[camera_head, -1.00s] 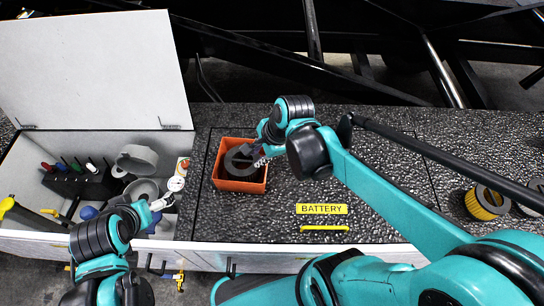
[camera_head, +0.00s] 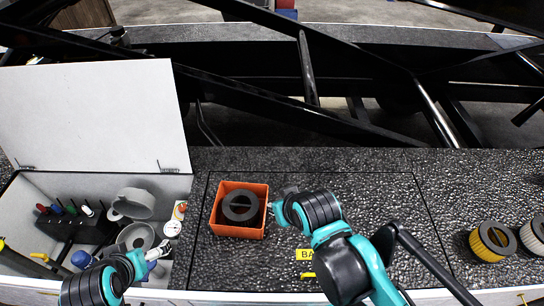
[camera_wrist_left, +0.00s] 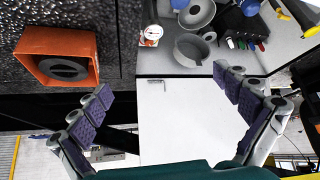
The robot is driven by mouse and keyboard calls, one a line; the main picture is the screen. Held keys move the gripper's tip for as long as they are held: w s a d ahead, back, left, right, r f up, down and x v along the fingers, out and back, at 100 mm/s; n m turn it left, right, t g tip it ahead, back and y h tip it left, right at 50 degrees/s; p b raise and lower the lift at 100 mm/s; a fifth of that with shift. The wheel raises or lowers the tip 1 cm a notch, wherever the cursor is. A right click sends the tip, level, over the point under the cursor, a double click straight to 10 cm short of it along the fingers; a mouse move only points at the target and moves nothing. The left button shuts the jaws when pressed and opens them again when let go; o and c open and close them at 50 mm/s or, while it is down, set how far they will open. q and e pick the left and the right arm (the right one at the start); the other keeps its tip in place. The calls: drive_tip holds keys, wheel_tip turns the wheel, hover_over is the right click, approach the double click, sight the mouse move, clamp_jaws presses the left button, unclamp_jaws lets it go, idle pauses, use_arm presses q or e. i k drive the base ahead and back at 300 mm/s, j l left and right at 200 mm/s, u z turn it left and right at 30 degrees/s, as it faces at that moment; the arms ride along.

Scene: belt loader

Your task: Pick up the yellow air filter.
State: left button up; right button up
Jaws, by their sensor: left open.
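The yellow air filter (camera_head: 487,243), pleated with a black ring on top, stands upright on the dark textured deck at the far right. Neither gripper is near it. My right gripper (camera_head: 277,208) is just right of the orange bin; its fingers are small and partly hidden by the wrist, so their opening is unclear. My left gripper (camera_head: 158,250) is at the front of the open white compartment. In the left wrist view its fingers (camera_wrist_left: 170,115) are spread wide with nothing between them.
A white filter (camera_head: 535,236) stands right beside the yellow one. The orange bin (camera_head: 213,220) holds a dark ring (camera_head: 240,206). The open compartment (camera_head: 25,205) holds grey cups, a gauge and coloured-handled tools. The deck between my right arm and the filters is clear.

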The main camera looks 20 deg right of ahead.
sight(492, 241)
drive_tip(key=k+j, duration=0.35)
drive_tip(key=z, duration=2.75)
